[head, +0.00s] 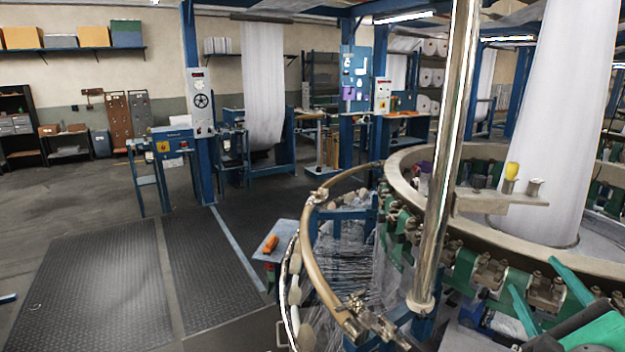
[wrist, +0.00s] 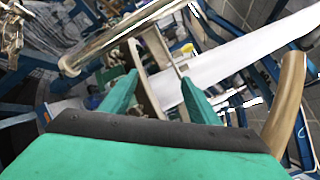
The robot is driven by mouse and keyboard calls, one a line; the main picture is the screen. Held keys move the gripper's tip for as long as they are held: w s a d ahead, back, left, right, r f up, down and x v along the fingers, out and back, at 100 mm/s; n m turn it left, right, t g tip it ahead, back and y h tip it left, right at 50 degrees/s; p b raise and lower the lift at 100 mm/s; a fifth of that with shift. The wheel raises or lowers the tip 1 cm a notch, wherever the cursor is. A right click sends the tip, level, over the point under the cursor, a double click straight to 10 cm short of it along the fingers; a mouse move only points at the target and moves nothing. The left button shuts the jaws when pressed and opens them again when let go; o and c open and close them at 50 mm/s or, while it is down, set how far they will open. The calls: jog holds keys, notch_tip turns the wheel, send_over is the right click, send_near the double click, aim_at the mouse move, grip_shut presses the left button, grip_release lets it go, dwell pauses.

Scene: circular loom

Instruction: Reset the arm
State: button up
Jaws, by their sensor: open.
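My gripper (head: 536,276) shows at the bottom right of the head view, with green fingers and a dark body, in front of the circular loom's ring (head: 408,183). In the wrist view my gripper (wrist: 160,88) has its two green fingers spread well apart. It is open, and no held object shows between the fingers. Parts of the loom and white fabric show beyond them. Most of my arm is outside the head view.
A shiny vertical post (head: 447,150) and a curved brass-coloured rail (head: 312,245) stand left of my gripper. The white fabric tube (head: 553,110) rises behind it. A small table with an orange tool (head: 270,245) stands left of the loom.

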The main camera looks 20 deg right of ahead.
jog(key=w+a+f+n+y, duration=0.1)
jog(key=w+a+f+n, duration=0.35)
jog(key=f, duration=0.55)
jog(key=w+a+f+n+y, duration=0.1)
jog(key=w+a+f+n, duration=0.2)
jog(key=w+a+f, duration=0.55)
jog(key=s+a+f+n+y, duration=0.25)
jog(key=a+f+n, duration=0.45)
jog(key=a+f, duration=0.65)
jog(key=s+a+f+n+y, duration=0.1)
jog(key=s+a+f+n, duration=0.3)
jog(key=a, duration=0.3)
jog(key=s+a+f+n+t+y, duration=0.1)
jog(key=s+a+f+n+y, duration=0.15)
jog(key=s+a+n, duration=0.3)
jog(key=s+a+f+n+y, duration=0.1)
jog(key=s+a+f+n, duration=0.25)
jog(key=a, duration=0.35)
jog(key=s+a+r+n+y, duration=0.1)
jog(key=s+a+n+y, duration=0.1)
jog(key=s+a+n, duration=0.3)
jog(key=s+a, duration=0.2)
jog(key=s, duration=0.2)
jog(key=shift+s+r+n, duration=0.2)
jog(key=shift+r+n, duration=0.05)
jog(key=shift+n, duration=0.1)
